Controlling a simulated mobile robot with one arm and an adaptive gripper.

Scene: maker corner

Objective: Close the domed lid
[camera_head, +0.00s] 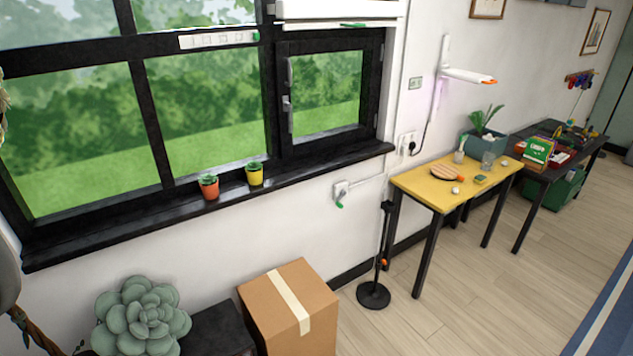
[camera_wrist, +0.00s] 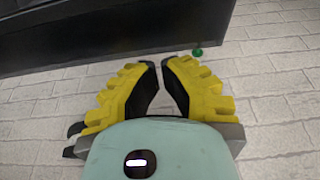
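I cannot make out a domed lid for certain in either view. A small white wall fitting (camera_head: 341,190) with a green-tipped part hanging below it sits on the wall under the window. In the wrist view a small green knob (camera_wrist: 198,52) shows beyond the right fingertip, against white brick; whether it is the same part I cannot tell. My gripper (camera_wrist: 160,64) has yellow ribbed fingers with dark inner pads. Their tips are drawn almost together with only a narrow gap, and nothing shows between them. The gripper is not seen in the head view.
A black window sill (camera_head: 290,172) holds two potted succulents. Below are a cardboard box (camera_head: 275,310) and a large succulent (camera_head: 140,315). A black stand (camera_head: 374,294) stands beside the yellow table (camera_head: 445,197). A dark table (camera_head: 541,175) is farther right. Floor in front is clear.

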